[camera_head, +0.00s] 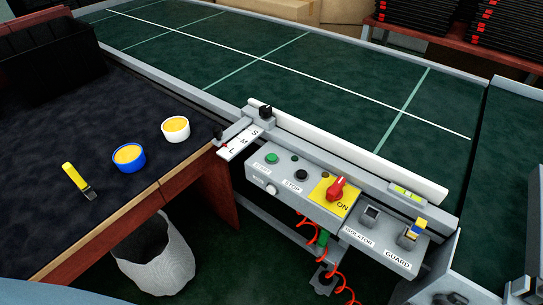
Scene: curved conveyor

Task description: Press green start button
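The green start button (271,158) sits at the left end of the grey control panel (318,206), beside its START label. It is uncovered, and nothing touches it. A black stop button (301,175) is to its right, and a red rotary switch (337,188) on a yellow ON plate follows. Neither of my grippers can be made out in this view.
The green conveyor (270,75) runs behind the panel. A size slider marked S, M, L (240,145) stands left of the buttons. A dark table (70,190) holds two yellow-filled cups and a yellow-handled tool. A bin (155,260) and red coiled hose (340,280) are below.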

